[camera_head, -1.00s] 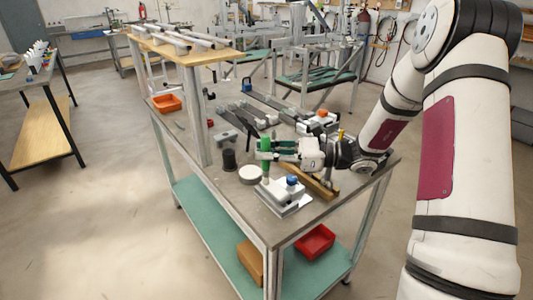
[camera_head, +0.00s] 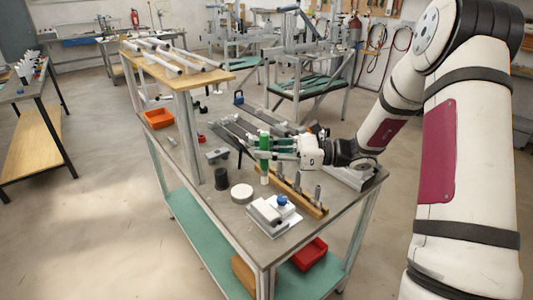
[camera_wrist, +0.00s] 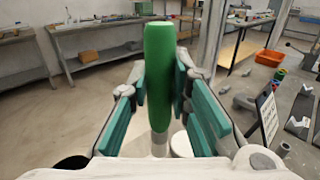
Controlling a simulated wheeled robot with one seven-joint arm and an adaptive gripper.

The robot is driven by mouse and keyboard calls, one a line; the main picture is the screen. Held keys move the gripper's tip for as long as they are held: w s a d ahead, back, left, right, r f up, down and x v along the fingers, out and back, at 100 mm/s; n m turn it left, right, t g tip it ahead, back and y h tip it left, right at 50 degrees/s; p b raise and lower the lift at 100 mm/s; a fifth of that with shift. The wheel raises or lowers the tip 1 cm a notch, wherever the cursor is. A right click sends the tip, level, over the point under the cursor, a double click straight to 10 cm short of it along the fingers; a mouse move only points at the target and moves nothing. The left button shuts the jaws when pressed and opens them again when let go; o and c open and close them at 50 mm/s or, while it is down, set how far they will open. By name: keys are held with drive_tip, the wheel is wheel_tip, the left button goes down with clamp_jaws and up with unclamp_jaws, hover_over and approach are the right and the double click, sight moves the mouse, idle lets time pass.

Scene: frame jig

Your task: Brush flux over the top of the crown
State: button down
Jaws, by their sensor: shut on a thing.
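My gripper (camera_head: 266,149) is shut on the brush, gripping its thick green handle (camera_head: 263,142). In the wrist view the handle (camera_wrist: 158,75) stands upright between the green finger pads, with a pale lower part (camera_wrist: 159,145) below it. The brush is above the bench, near a white round lid or disc (camera_head: 241,193) and a dark cylinder (camera_head: 221,179). A grey block fixture with a blue knob (camera_head: 282,200) sits at the bench's front. I cannot tell which part is the crown; the brush tip's contact is unclear.
A wooden strip with several upright grey pegs (camera_head: 298,188) lies right of the brush. Grey rails (camera_head: 232,132) run behind the gripper. An orange bin (camera_head: 158,118) is at the far left, and a post (camera_head: 187,130) carries a raised shelf with tubes.

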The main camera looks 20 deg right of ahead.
drive_tip(key=shift+s+r+p, duration=0.1)
drive_tip(key=shift+r+p, duration=0.4)
drive_tip(key=shift+r, duration=0.45)
